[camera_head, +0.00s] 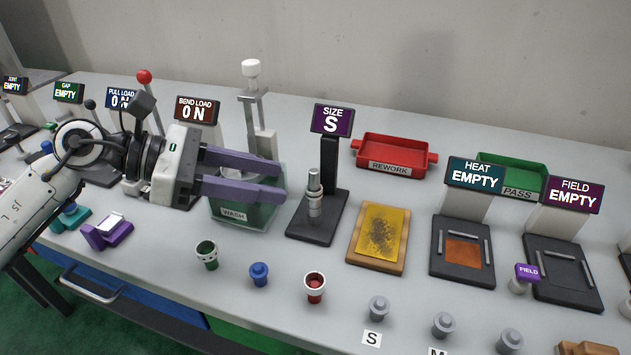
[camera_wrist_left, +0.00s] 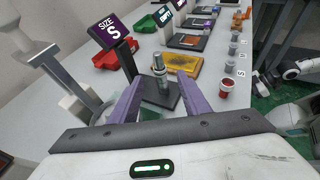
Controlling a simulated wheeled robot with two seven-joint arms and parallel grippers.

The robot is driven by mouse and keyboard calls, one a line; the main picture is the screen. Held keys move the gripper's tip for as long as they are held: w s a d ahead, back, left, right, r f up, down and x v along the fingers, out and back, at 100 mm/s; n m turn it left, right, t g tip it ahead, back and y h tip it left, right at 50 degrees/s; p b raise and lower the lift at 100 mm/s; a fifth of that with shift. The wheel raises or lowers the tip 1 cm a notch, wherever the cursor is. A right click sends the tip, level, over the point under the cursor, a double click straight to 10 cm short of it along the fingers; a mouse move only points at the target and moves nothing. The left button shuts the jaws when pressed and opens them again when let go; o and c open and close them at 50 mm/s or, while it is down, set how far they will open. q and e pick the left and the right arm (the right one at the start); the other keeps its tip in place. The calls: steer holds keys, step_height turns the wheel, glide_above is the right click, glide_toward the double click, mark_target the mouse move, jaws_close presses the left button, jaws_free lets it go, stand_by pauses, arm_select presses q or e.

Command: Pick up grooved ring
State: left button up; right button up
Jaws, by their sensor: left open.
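A grey metal ring-like piece (camera_head: 315,207) sits around the upright post of the SIZE station (camera_head: 318,228), whose sign reads S. I take it for the grooved ring, but its grooves are too small to make out. It also shows in the left wrist view (camera_wrist_left: 161,80), beyond and between the fingertips. My left gripper (camera_head: 282,182) is open, its two purple fingers pointing right toward the post, with a gap before it. In the left wrist view the gripper (camera_wrist_left: 160,92) has nothing held between its fingers.
The WASH tub (camera_head: 234,214) lies under my left fingers. A yellow pad on a wooden board (camera_head: 379,234) stands right of the SIZE station. REWORK (camera_head: 394,158) and PASS (camera_head: 514,177) trays are behind.

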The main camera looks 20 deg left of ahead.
mark_target(308, 187)
arm_select(q)
steer(key=p+x, duration=0.1)
steer(key=x, duration=0.4)
steer(key=shift+r+p, duration=0.2)
steer(key=shift+p, duration=0.2)
steer(key=shift+w+d+f, duration=0.25)
steer(key=shift+d, duration=0.15)
jaws_close()
